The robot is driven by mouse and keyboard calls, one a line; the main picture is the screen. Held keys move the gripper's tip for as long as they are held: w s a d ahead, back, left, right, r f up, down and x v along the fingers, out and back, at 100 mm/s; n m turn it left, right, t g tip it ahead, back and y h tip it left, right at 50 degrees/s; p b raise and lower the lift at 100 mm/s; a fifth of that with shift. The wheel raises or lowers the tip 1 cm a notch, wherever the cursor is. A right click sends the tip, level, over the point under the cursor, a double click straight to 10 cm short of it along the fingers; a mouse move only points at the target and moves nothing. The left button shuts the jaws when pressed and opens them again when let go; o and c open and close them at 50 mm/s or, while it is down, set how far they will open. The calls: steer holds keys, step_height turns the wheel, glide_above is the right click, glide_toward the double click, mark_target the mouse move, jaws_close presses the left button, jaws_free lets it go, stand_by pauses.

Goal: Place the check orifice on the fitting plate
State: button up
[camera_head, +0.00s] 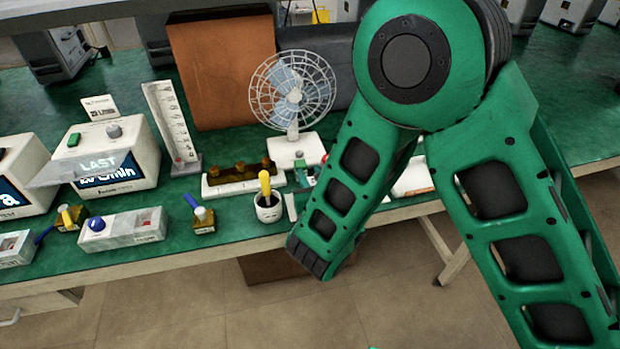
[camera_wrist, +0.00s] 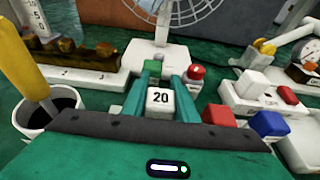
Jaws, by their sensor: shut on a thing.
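My gripper (camera_wrist: 162,84) shows in the wrist view with its two teal fingers on either side of a small white block marked 20 (camera_wrist: 160,101), which I take to be the check orifice. The gripper is shut on it. In the head view my own arm hides most of the gripper and the block. A white plate with brass fittings (camera_wrist: 75,74) lies to the left of the fingers; it also shows in the head view (camera_head: 218,189). It looks like the fitting plate, though I see no label naming it.
A white cup with a yellow-handled tool (camera_head: 268,207) stands close left of my gripper. A desk fan (camera_head: 293,148) stands behind. A red knob (camera_wrist: 194,73) is just beyond the fingers. Red (camera_wrist: 219,115) and blue (camera_wrist: 269,123) blocks and a white device (camera_wrist: 252,85) are to the right.

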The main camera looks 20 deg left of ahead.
steer(key=shift+f, duration=0.6)
steer(key=shift+f, duration=0.1)
steer(key=o, duration=1.1)
